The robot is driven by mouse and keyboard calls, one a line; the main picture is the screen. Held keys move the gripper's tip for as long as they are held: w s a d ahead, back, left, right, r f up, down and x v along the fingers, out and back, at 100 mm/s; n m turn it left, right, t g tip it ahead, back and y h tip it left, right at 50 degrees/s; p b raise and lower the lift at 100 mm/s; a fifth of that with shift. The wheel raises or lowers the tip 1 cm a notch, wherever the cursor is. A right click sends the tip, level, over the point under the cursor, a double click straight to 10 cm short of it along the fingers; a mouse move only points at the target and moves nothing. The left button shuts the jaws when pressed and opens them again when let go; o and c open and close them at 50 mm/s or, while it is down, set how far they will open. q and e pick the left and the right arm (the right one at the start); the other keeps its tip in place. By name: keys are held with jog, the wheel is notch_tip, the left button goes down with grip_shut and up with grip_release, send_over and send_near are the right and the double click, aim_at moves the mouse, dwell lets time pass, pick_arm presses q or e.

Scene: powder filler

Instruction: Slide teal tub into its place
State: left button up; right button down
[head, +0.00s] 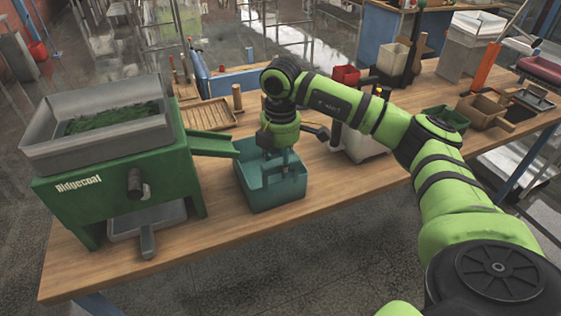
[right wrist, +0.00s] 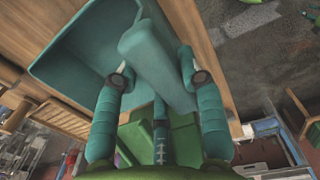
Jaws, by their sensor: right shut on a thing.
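The teal tub (head: 277,197) stands on the wooden table just right of the green Ridgecoat machine (head: 120,190). The machine's green chute (head: 212,145) slopes down toward the tub's left rim. My right gripper (head: 284,163) reaches down into the tub from above and is shut on a raised teal part of it. In the right wrist view, the fingers of my right gripper (right wrist: 160,76) sit on either side of this teal piece, with the open tub (right wrist: 80,65) beyond. The tub's base is hidden in that view. My left gripper is not in view.
A grey hopper (head: 95,140) with green powder tops the machine, and a grey tray (head: 146,220) sits under it. A wooden tray (head: 208,117) lies behind the tub. The table (head: 225,225) is bare in front of the tub. Bins (head: 445,119) stand farther right.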

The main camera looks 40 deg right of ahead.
jog(key=c, duration=2)
grip_release()
jog(key=shift+s+a+f, duration=0.1)
jog(key=shift+s+f, duration=0.1)
jog(key=shift+f, duration=0.3)
jog(key=o, duration=1.2)
jog(key=shift+o, duration=0.7)
jog(key=shift+w+f, duration=0.15)
jog(key=shift+w, duration=0.3)
jog(key=shift+s+r, duration=0.15)
jog(key=shift+r, duration=0.15)
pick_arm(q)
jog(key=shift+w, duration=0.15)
pick_arm(e)
notch_tip(320, 180, up, 12)
jog(key=shift+f, duration=0.25)
